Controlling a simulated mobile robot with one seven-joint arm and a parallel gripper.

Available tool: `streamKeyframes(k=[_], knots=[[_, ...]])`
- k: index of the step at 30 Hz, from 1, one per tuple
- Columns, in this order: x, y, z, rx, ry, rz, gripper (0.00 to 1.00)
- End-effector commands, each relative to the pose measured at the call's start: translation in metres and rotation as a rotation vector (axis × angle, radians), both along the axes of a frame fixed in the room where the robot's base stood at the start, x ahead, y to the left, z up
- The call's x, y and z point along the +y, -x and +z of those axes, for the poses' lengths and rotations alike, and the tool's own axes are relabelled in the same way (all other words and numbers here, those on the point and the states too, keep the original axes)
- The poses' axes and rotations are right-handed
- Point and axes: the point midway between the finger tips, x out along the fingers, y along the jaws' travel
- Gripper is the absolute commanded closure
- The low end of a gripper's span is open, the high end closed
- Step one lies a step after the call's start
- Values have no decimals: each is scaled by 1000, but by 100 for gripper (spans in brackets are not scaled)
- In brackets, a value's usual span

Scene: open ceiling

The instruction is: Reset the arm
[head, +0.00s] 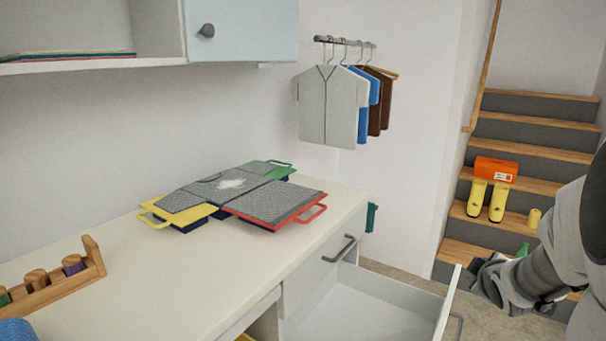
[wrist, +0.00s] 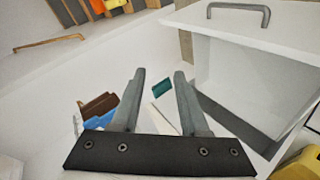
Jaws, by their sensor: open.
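My arm reaches in from the right edge of the head view, in front of the stairs. In the wrist view my gripper (wrist: 159,78) is open, its two grey fingers apart with nothing between them. An open white drawer (head: 372,304) extends from the desk, to the left of my arm in the head view. A white drawer front with a grey handle (wrist: 240,8) shows at the upper right of the wrist view, beside the right finger and apart from it.
The white desk (head: 130,275) bears folded grey pads with coloured handles (head: 240,190) and a wooden peg rack (head: 55,285). Shirts (head: 335,105) hang on a wall rail. The stairs (head: 545,145) hold an orange box (head: 496,169) and yellow boots (head: 486,200).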

Motion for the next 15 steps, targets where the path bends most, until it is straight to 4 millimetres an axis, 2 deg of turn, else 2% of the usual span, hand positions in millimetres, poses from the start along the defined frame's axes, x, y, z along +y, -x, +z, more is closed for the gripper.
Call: streamKeyframes(k=[1, 6, 11, 15], knots=[[16, 6, 13, -4, -48, -28, 56], [65, 38, 37, 24, -242, -146, 56], [116, 80, 52, 70, -428, -242, 56], [160, 123, 58, 128, -579, -315, 56]])
